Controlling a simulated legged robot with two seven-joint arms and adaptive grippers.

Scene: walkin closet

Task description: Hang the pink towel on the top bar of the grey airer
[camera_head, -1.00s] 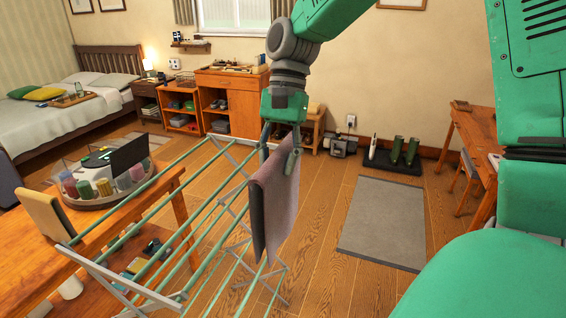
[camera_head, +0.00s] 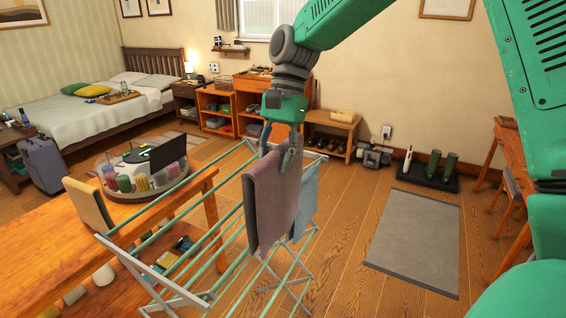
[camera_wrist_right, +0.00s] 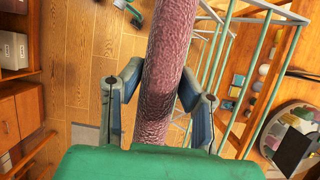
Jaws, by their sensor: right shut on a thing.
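The pink towel (camera_head: 268,208) looks mauve and hangs in a long fold beneath my right gripper (camera_head: 280,150), in front of the far right part of the airer. In the right wrist view the towel (camera_wrist_right: 166,75) runs between the two fingers of my right gripper (camera_wrist_right: 160,92), which is shut on it. The airer (camera_head: 152,273) has a grey frame and green bars and stands at lower middle. The towel hides some bars, and I cannot tell whether it touches them. My left gripper is not in view.
A pale blue cloth (camera_head: 307,190) hangs just behind the pink towel. A grey rug (camera_head: 412,240) lies on clear floor to the right.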

